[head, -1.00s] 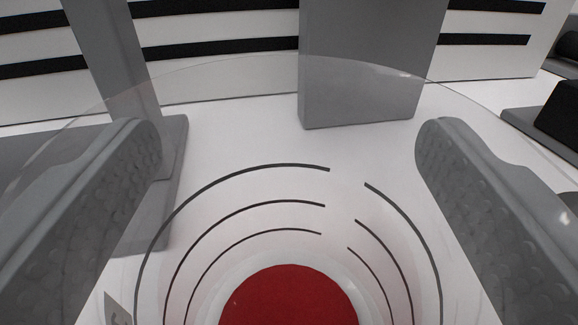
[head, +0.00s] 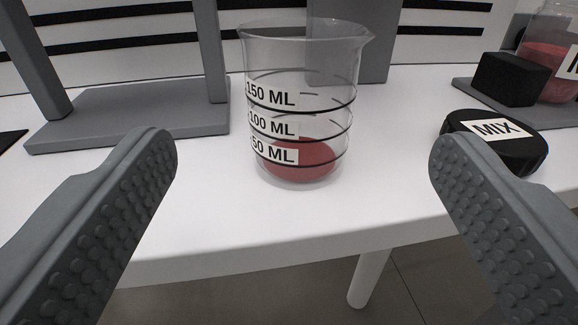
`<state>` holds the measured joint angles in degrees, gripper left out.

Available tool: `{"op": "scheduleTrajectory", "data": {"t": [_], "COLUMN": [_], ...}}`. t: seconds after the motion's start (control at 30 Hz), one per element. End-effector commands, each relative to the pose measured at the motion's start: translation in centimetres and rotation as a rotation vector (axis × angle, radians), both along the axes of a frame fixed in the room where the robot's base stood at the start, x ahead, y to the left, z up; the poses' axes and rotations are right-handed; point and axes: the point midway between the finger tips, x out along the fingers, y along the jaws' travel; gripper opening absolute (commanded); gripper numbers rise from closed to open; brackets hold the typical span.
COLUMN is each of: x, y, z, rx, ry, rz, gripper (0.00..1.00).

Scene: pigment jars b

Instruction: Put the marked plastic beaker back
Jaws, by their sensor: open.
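The clear plastic beaker (head: 300,110) stands upright on the white table (head: 210,215) in the head view. It has black rings, labels reading 150, 100 and 50 ML facing me, and a spout at its upper right rim. Red pigment (head: 303,160) lies in its bottom. My gripper (head: 295,155) is open, with one textured finger at the left and one at the right. The beaker is beyond the fingertips, between them in the picture, and neither finger touches it.
A grey stand (head: 130,117) with posts is at the left, and a grey block (head: 377,45) is behind the beaker. At the right are a black lid labelled MIX (head: 515,155), a black block (head: 506,78) and a jar of red pigment (head: 547,70). The table's front edge is near.

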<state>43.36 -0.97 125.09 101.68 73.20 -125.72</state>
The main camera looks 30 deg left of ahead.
Motion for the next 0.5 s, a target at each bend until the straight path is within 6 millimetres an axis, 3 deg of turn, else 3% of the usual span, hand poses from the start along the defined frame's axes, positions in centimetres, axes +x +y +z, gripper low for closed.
{"op": "scheduleTrajectory", "data": {"t": [0.33,0.43,0.5], "x": [-0.3,-0.4,-0.7], "y": [0.1,1.5,3.5], "z": [0.0,0.1,0.1], "rx": [0.000,0.000,-0.003], "ry": [0.004,0.043,0.102], "rz": [0.003,0.020,0.039], "gripper": [0.81,0.81,0.81]}}
